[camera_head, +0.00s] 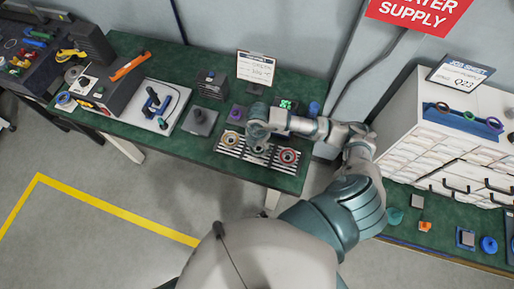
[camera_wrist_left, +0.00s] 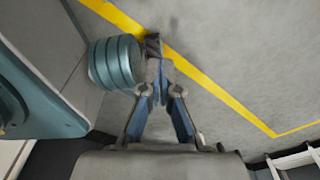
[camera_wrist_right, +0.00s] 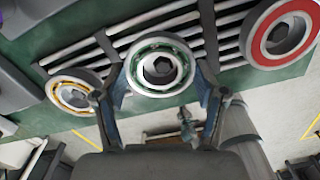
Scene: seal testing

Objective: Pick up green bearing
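The green bearing (camera_wrist_right: 161,68), a metal ring with a green band and a dark centre, sits on the slatted metal rack in the right wrist view. My right gripper (camera_wrist_right: 163,82) is open, with one finger on each side of the bearing. I cannot tell whether the fingers touch it. In the head view my right gripper (camera_head: 258,140) is over the middle of the rack (camera_head: 222,150) and largely hides the green bearing. My left gripper (camera_wrist_left: 156,72) has its fingertips together, with no object visible between them, above the grey floor.
A yellow-ringed bearing (camera_head: 231,138) and a red-ringed bearing (camera_head: 288,156) flank the green one closely on the rack. A sign card (camera_head: 256,68) and small parts stand behind on the green table (camera_head: 150,135). White drawers (camera_head: 420,140) are at the right.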

